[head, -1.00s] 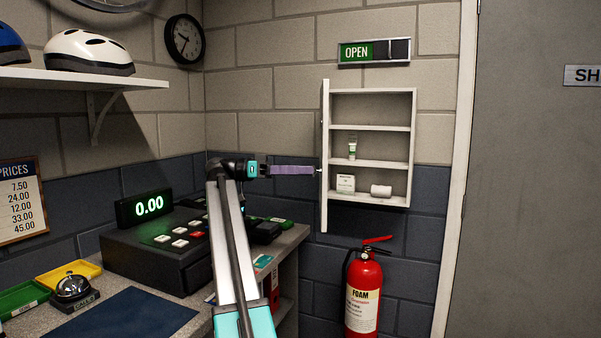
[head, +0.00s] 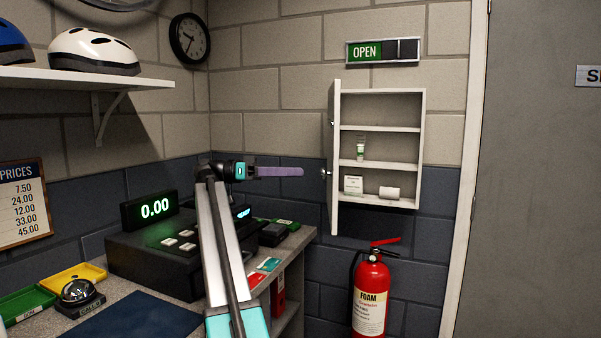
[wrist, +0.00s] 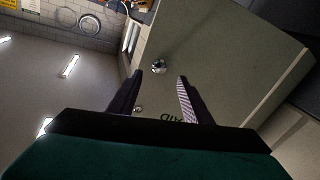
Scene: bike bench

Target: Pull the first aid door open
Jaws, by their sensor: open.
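The white first aid door (head: 334,160) stands swung out from the left side of the wall cabinet (head: 421,150), seen almost edge-on in the head view. Its round knob (head: 323,173) faces left, towards my gripper (head: 302,172). My gripper points right with its fingertips a short gap from the knob and holds nothing. In the wrist view, the fingers (wrist: 160,85) are spread, with the shiny knob (wrist: 159,66) beyond and between them. The door face (wrist: 235,75) fills the right of that view, with part of its lettering showing near the fingers.
The open cabinet holds a small tube (head: 360,150), a white box (head: 353,185) and a white roll (head: 389,192). A red fire extinguisher (head: 370,295) stands below. The counter with a till (head: 160,260) is at left, under my arm. A grey door (head: 540,180) is at right.

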